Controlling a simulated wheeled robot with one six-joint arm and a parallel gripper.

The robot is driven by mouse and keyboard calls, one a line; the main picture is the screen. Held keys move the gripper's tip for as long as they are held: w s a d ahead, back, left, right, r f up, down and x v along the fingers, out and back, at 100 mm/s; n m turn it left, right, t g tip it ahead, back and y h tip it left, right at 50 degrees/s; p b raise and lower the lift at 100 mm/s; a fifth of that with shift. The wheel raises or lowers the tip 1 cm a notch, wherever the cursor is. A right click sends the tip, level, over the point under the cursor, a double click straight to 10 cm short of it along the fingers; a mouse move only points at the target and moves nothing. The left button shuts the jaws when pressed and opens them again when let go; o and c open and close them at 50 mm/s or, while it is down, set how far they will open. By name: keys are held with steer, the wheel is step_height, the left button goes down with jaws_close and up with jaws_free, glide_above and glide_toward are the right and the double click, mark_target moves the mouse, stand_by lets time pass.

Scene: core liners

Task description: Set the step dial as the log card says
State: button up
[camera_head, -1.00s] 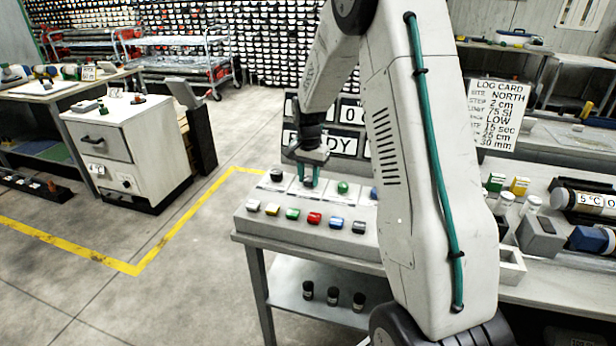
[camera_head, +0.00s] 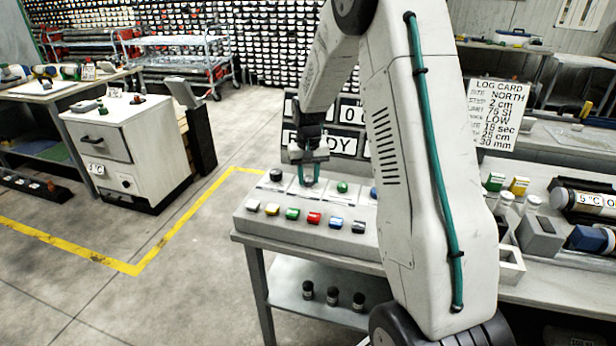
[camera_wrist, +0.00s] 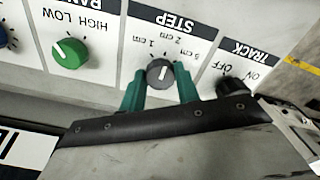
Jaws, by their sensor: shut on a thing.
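The log card (camera_head: 496,115) stands at the back right in the head view; its step line reads 2 cm. The grey step dial (camera_wrist: 160,73) is under the STEP heading in the wrist view, with 1 cm, 2 cm and 5 cm marks appearing upside down. In the head view my gripper (camera_head: 309,181) is over the panel and mostly hides the dial.
The green range dial (camera_wrist: 69,53) and the dark track dial (camera_wrist: 232,87) flank the step dial. Several coloured buttons line the console's front (camera_head: 300,236). A display board (camera_head: 340,142) stands behind the console. Bottles and blocks crowd the bench at right.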

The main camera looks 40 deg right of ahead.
mark_target(309, 179)
stand_by(0.5)
steer(key=o, duration=1)
steer(key=shift+s, duration=0.1)
steer(key=shift+c, duration=0.2)
steer(key=shift+r, duration=0.1)
step_height(309, 179, up, 8)
steer(key=shift+f, duration=0.2)
